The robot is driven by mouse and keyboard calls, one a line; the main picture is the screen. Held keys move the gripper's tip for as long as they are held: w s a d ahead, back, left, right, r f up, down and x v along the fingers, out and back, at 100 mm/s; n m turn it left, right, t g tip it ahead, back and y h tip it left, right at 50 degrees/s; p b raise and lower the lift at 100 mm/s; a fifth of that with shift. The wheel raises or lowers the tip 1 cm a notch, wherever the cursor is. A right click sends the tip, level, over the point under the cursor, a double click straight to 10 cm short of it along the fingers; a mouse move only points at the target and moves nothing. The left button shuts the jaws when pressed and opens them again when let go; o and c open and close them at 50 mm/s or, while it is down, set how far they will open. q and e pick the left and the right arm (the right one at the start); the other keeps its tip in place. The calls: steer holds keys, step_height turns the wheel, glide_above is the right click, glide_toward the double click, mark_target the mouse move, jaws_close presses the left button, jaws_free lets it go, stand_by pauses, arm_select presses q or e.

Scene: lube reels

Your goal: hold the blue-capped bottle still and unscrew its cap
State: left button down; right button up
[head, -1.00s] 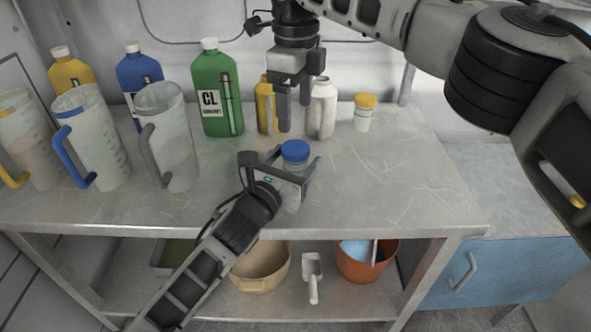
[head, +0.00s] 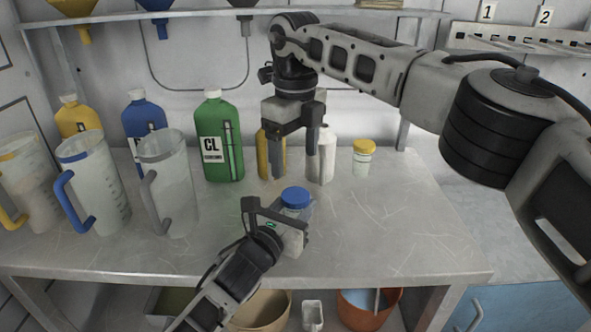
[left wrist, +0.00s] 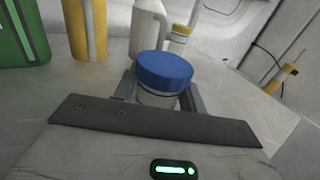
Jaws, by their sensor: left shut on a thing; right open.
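The blue-capped bottle (head: 295,212) stands upright near the front of the metal bench, its blue cap (head: 295,196) on top. My left gripper (head: 292,228) is shut around its body from the front left. In the left wrist view the blue cap (left wrist: 164,69) sits above the gripper's fingers (left wrist: 160,97), and the lower body is hidden. My right gripper (head: 294,168) is open and empty, fingers pointing down, above and behind the cap and apart from it.
A green jug (head: 218,140), a yellow bottle, a white bottle (head: 321,155) and a yellow-capped jar (head: 362,158) stand behind. Measuring pitchers (head: 168,190) stand at left. The bench right of the bottle is clear. A shelf (head: 240,14) runs above at the back.

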mark_target(295, 195)
steer(key=m, duration=0.7)
steer(key=shift+m, duration=0.3)
steer(key=m, duration=0.4)
steer(key=shift+a+m, duration=0.1)
steer(key=shift+m, duration=0.2)
steer(key=m, duration=0.4)
steer(key=shift+m, duration=0.4)
steer(key=m, duration=0.6)
steer(key=shift+m, duration=0.3)
steer(key=shift+f, duration=4)
